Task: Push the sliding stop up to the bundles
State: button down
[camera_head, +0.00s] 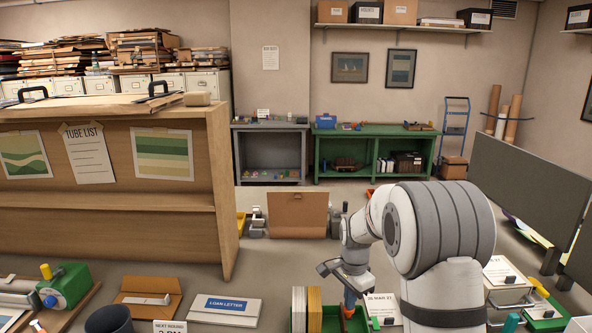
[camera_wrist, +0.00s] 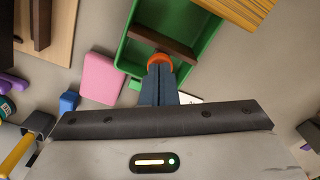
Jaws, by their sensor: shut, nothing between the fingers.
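A green tray (camera_wrist: 121,52) lies below my gripper in the wrist view, and its edge shows in the head view (camera_head: 361,321). A brown bar, which looks like the sliding stop (camera_wrist: 165,44), crosses the tray. A round orange piece (camera_wrist: 160,58) sits right beside the bar and is partly hidden by my fingertips. The bundles (camera_wrist: 240,12) are a yellow-tan layered stack at the tray's upper right; they stand upright in the head view (camera_head: 306,312). A stretch of bare green floor lies between bar and bundles. My gripper (camera_wrist: 158,70) is shut and empty, its tips at the orange piece; contact is unclear.
A pink pad (camera_wrist: 101,79) and a blue block (camera_wrist: 68,102) lie left of the tray in the wrist view. A loan letter folder (camera_head: 225,310) lies left of the bundles. A sign card (camera_head: 382,306) stands right of the tray.

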jog(key=shift+r+p, duration=1.55)
jog(key=shift+r, duration=0.95)
notch_tip(320, 180, up, 8)
jog(key=b, duration=0.1)
jog(key=s+r+n+t, duration=0.1)
jog(key=s+r+n, duration=0.15)
jog(key=s, duration=0.45)
jog(key=s+r+n+t, duration=0.1)
jog(key=s+r+n, duration=0.15)
jog(key=s, duration=0.45)
jog(key=s+d+f+n+t, duration=0.1)
jog(key=s+f+n, duration=0.2)
jog(key=s+n, duration=0.4)
jog(key=s, duration=0.8)
